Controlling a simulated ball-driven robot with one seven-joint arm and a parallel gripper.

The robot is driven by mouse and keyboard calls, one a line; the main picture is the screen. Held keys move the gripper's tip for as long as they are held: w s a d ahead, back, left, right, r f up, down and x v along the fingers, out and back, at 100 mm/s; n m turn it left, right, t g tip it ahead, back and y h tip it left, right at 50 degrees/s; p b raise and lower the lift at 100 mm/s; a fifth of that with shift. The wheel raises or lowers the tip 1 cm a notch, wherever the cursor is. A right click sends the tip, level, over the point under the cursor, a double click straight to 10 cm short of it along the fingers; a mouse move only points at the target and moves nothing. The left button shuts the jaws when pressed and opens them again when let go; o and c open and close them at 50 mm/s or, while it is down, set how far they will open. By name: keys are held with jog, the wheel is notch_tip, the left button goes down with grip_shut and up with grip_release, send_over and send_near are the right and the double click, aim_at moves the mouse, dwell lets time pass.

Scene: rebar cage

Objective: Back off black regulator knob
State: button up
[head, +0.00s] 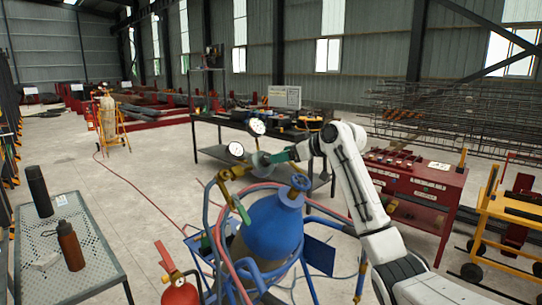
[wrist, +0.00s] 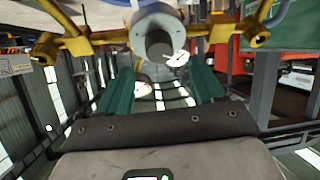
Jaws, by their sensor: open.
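The brass regulator (head: 238,175) sits above the blue gas cylinder (head: 272,225), with two white dial gauges beside it. In the wrist view its brass body (wrist: 95,42) spans the top. A round grey part with a dark end face, likely the regulator knob (wrist: 157,42), faces the camera there; it looks grey rather than clearly black. My gripper (wrist: 162,88) is open, its two green fingers apart below and either side of this part. I cannot tell whether they touch it. In the head view my gripper (head: 276,157) is at the regulator's right, partly hiding the knob.
A blue tubular cart frame (head: 216,240) surrounds the cylinder. A red extinguisher (head: 180,290) stands at front left. A perforated metal table (head: 95,262) holds a brown bottle (head: 70,246). A red tool cabinet (head: 425,185) and yellow cart (head: 505,208) stand right. Open floor lies left.

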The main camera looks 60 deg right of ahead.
aim_at(267, 160)
jog(key=shift+p+x, duration=0.45)
jog(key=shift+x, duration=2.35)
jog(key=c, duration=1)
jog(key=shift+c, duration=0.2)
